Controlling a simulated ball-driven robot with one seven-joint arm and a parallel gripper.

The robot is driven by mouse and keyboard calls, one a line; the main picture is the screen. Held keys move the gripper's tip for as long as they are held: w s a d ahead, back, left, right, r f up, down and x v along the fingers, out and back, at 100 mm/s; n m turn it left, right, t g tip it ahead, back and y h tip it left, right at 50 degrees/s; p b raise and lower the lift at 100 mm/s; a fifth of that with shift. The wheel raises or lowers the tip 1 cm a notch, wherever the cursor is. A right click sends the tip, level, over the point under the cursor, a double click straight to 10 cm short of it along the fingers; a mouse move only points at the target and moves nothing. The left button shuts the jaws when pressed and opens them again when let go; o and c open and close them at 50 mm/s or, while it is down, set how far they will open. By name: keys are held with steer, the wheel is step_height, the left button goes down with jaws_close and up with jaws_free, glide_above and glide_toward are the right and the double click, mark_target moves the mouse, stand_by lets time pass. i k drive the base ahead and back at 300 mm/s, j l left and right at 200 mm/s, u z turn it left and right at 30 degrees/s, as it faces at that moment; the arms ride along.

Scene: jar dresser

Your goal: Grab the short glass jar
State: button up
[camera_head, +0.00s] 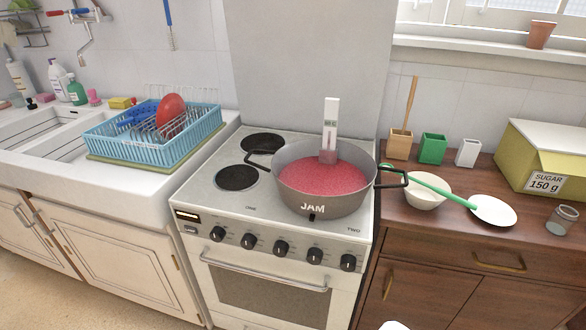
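A short glass jar (562,220) stands upright on the brown wooden dresser top (415,233) at the far right, near the front edge. It is clear and looks empty, with a darker rim. My gripper cannot be made out in this view. Only small white rounded shapes show at the bottom edge, and I cannot tell what they are.
A large JAM pot (312,207) of red jam sits on the stove, its handle reaching toward the dresser. The sugar box (545,160) stands behind the jar.

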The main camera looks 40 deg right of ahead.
mark_target(562, 219)
steer(key=z, duration=2.2)
